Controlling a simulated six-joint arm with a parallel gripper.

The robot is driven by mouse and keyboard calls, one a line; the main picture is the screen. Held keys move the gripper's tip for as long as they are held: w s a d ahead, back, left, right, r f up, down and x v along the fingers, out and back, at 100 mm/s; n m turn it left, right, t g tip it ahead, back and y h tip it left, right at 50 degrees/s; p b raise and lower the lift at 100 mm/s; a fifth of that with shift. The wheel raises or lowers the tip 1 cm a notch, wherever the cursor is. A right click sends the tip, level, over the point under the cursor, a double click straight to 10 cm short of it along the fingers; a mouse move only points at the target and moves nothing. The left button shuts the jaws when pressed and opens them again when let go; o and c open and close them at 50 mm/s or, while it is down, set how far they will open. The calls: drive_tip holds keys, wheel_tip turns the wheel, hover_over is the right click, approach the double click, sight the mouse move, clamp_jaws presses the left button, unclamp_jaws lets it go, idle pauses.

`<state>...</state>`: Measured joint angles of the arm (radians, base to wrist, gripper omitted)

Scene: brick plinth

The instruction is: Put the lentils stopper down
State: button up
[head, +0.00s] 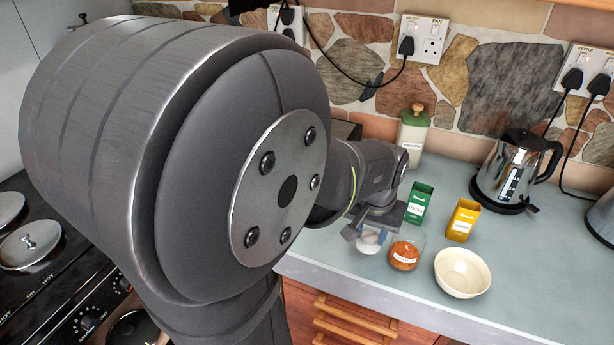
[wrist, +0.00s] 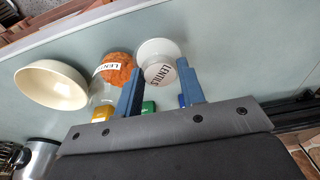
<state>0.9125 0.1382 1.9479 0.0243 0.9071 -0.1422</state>
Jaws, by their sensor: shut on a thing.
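The lentils stopper (wrist: 158,52), a white round piece with a LENTILS label, is between the two blue fingers of my gripper (wrist: 157,78), which is shut on it. In the head view the stopper (head: 368,243) shows pale below my gripper (head: 370,232), near the worktop's front edge. I cannot tell whether it touches the worktop. The lentils jar (head: 405,254), clear glass with orange lentils and a label, stands just right of it. In the wrist view the jar (wrist: 117,70) is left of the stopper, close to the left finger.
A cream bowl (head: 463,273) is right of the jar. A green box (head: 419,203) and a yellow box (head: 463,220) stand behind. A kettle (head: 511,170) and a green-lidded canister (head: 413,135) are at the back. The worktop (head: 545,270) is clear right of the bowl.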

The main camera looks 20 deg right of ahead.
drive_tip(key=w+f, duration=0.2)
drive_tip(key=w, duration=0.1)
drive_tip(key=shift+w+a, duration=0.2)
drive_tip(key=shift+a, duration=0.2)
drive_tip(key=shift+w+f, duration=0.1)
drive_tip(key=shift+f, duration=2)
drive_tip(key=shift+f, duration=0.15)
drive_tip(key=o, duration=1)
wheel_tip(320, 180, up, 12)
drive_tip(key=s+a, duration=0.1)
drive_tip(key=shift+s+a, duration=0.15)
